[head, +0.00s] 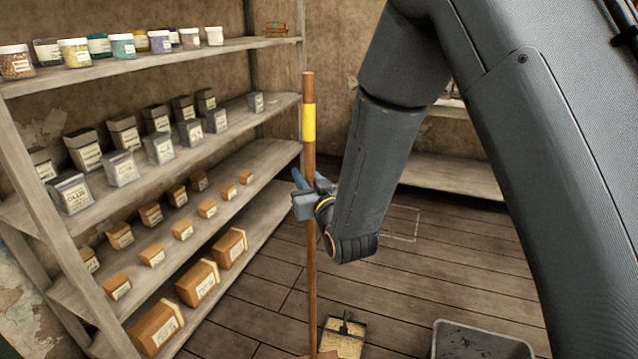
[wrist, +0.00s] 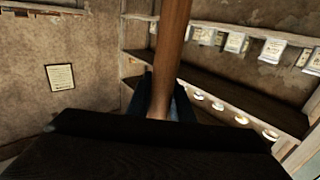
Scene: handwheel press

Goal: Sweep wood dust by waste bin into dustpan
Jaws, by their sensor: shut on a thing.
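A broom (head: 308,145) with a brown wooden handle and a yellow band stands nearly upright in the head view. My gripper (head: 304,186) is shut around its handle, below the band. The handle also rises through the wrist view (wrist: 171,50). The broom's lower end meets the bottom edge of the head view, where only a brown bit shows. A flat tan thing with dark edges and a dark upright grip, apparently the dustpan (head: 341,338), lies on the floor just right of the handle. The grey waste bin (head: 440,345) is farther right, partly cut off. I cannot make out wood dust clearly.
A wooden shelf unit (head: 270,156) with jars, tins and boxes fills the left, close to the broom. A low shelf (head: 450,175) stands at the back. The plank floor (head: 430,265) between dustpan and back wall is mostly clear.

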